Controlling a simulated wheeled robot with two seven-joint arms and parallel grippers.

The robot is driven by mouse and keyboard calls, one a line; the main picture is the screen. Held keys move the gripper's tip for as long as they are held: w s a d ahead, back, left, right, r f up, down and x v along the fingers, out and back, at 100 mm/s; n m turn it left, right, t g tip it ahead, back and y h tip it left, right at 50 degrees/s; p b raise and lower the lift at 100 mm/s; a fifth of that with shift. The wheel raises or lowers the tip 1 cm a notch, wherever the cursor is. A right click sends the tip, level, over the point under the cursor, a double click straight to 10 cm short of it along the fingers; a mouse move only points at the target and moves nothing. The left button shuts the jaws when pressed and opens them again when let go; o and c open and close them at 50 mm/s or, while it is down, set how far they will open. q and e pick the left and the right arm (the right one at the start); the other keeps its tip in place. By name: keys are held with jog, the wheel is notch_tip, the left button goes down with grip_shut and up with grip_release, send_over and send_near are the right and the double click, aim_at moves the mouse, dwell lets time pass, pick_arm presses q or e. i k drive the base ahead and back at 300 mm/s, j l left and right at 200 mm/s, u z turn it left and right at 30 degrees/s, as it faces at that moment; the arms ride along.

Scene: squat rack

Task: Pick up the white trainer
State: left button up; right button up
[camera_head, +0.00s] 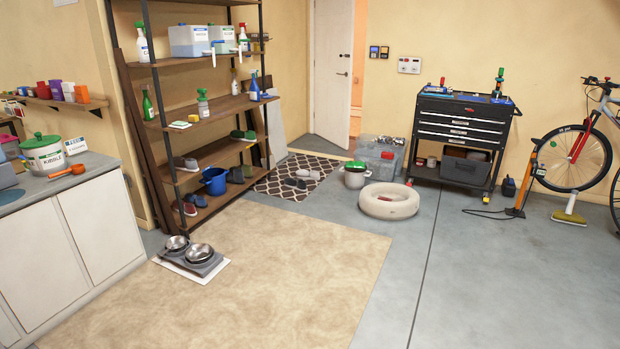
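A pair of pale, whitish-grey shoes lies on the dark patterned mat (270,187) in front of the shelf; one is the nearer shoe (295,183) and the other the farther shoe (308,174). They are small in the view, and I cannot tell for sure which is the white trainer. Neither of my grippers is in view.
A beige rug (270,270) with pet bowls (200,253) at its edge covers the near floor. A round cream pet bed (388,200), a lidded pot (355,177) and a black tool cart (462,135) stand beyond.

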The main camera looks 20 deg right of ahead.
aim_at(302, 173)
jog(key=i+l+z, duration=0.1)
jog(key=i+z, duration=0.35)
jog(key=i, duration=4.65)
